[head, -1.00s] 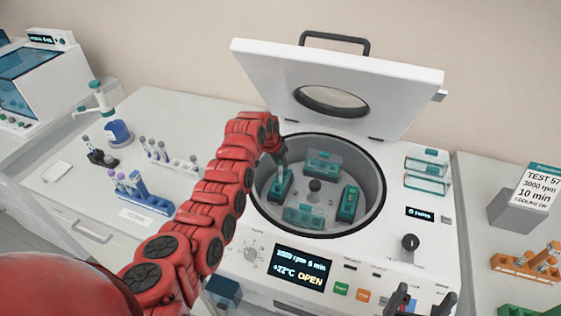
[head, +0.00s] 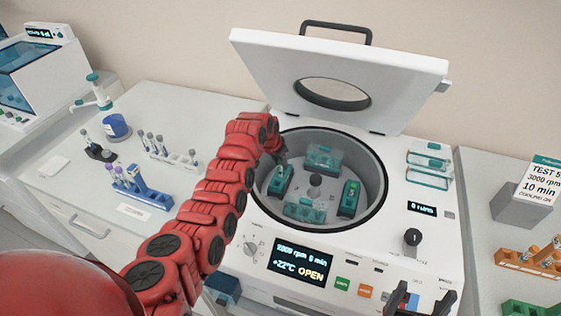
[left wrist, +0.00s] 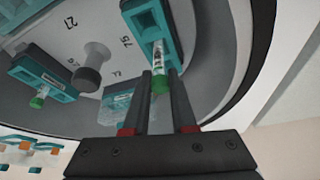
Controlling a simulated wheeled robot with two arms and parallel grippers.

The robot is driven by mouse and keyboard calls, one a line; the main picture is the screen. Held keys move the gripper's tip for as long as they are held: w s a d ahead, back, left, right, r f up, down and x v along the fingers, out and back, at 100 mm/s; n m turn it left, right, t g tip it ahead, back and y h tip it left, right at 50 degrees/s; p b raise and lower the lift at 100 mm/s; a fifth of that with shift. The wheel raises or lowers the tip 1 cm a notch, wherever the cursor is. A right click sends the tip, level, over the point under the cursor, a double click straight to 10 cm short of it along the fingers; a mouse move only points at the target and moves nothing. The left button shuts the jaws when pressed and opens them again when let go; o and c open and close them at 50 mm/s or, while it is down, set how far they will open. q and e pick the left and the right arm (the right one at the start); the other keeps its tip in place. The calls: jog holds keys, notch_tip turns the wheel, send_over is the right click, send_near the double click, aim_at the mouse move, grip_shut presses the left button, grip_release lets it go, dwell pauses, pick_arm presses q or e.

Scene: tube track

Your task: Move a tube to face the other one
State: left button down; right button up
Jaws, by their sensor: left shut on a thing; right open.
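The open centrifuge (head: 262,220) holds a rotor with several teal buckets. My left gripper (head: 281,158) reaches into the bowl at the left bucket (head: 279,183). In the left wrist view, its two fingers (left wrist: 162,75) are shut on a green-capped tube (left wrist: 159,82), whose body lies along a teal bucket (left wrist: 150,22). Whether the tube is fully seated there I cannot tell. Another green-capped tube (left wrist: 40,100) sits in a different teal bucket (left wrist: 42,76). In the head view the right bucket (head: 350,196) shows green at its near end. My right gripper (head: 425,303) is open and empty at the bottom edge.
The raised lid (head: 400,85) stands behind the bowl, and the bowl wall (head: 373,165) surrounds the rotor. A central hub (head: 315,180) stands between the buckets. Tube racks stand left, including a blue one (head: 140,190), and an orange rack (head: 530,262) stands right.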

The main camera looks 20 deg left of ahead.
pick_arm(q)
jog(key=c, duration=0.7)
grip_release()
jog(key=shift+o, duration=0.2)
jog(key=shift+r, duration=0.1)
jog(key=shift+r, duration=0.35)
jog(key=v, duration=1.6)
jog(key=shift+s+r, duration=0.2)
jog(key=shift+s, duration=0.1)
jog(key=shift+a, duration=0.15)
